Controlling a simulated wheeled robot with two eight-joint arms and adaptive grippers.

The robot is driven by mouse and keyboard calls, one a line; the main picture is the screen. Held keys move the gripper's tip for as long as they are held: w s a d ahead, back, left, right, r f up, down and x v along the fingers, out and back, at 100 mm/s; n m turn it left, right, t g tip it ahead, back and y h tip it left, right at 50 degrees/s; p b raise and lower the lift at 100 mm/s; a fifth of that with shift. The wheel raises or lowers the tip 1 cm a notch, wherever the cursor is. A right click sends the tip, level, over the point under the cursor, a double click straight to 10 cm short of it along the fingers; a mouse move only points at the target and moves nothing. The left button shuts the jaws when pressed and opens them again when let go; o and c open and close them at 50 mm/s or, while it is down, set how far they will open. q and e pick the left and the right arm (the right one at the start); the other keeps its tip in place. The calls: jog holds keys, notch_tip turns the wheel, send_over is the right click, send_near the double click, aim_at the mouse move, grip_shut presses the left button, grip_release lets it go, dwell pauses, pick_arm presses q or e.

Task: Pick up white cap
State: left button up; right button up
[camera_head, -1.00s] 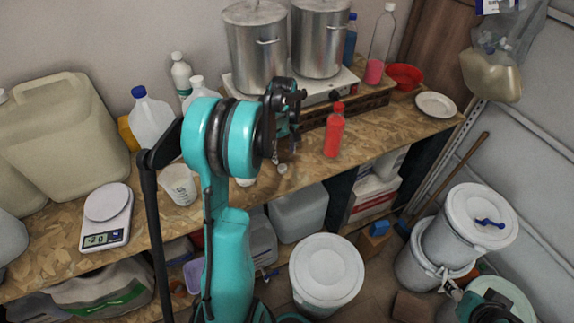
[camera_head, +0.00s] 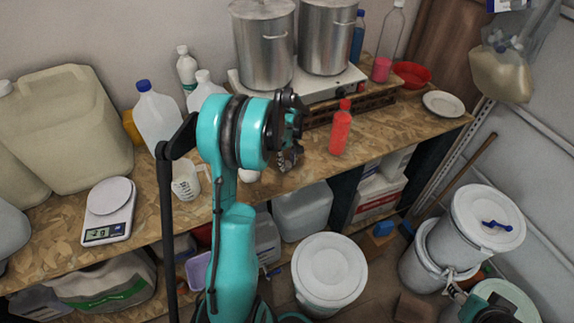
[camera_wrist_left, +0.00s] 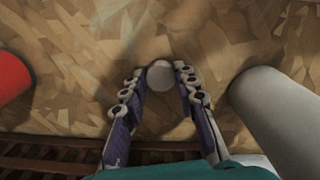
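The white cap (camera_wrist_left: 160,74) lies on the wooden worktop in the left wrist view, a small round pale disc. My left gripper (camera_wrist_left: 160,72) is open, with one fingertip on each side of the cap and very close to it. I cannot tell whether the fingers touch it. In the head view my left gripper (camera_head: 291,160) is low over the worktop and hides the cap.
A red bottle (camera_head: 341,130) stands right of the left gripper; a white container (camera_wrist_left: 282,112) stands on its other side. A wooden rack (camera_head: 380,103) under the hot plate lies behind. A white measuring cup (camera_head: 186,181) and scale (camera_head: 109,205) are further left.

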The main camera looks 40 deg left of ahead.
pick_arm(q)
jog(key=shift+r, duration=0.45)
jog(key=r, duration=0.2)
jog(key=d+r+p, duration=0.1)
jog(key=r, duration=0.1)
jog(key=d+r+p, duration=0.2)
jog(key=d+r, duration=0.5)
jog(key=d, duration=0.3)
notch_tip(320, 180, up, 12)
jog(key=f+n+p, duration=0.1)
jog(key=n+p, duration=0.1)
jog(key=p, duration=0.8)
send_over(290, 165)
jog(key=s+d, duration=0.2)
jog(key=s, duration=0.1)
jog(key=s+a+r+n+p, duration=0.1)
jog(key=s+a+r+p, duration=0.4)
jog(key=r, duration=0.3)
jog(key=s+a+r+n+p, duration=0.1)
jog(key=s+a+r+p, duration=0.2)
jog(key=a+r+p, duration=0.35)
jog(key=shift+w+d+f+b, duration=0.1)
jog(key=shift+d+f+b, duration=0.1)
jog(key=shift+f+b, duration=0.55)
jog(key=shift+d+f+b, duration=0.15)
jog(key=shift+f+b, duration=0.25)
jog(key=shift+f, duration=0.6)
jog(key=shift+f+b, duration=0.5)
jog(key=shift+f, duration=0.05)
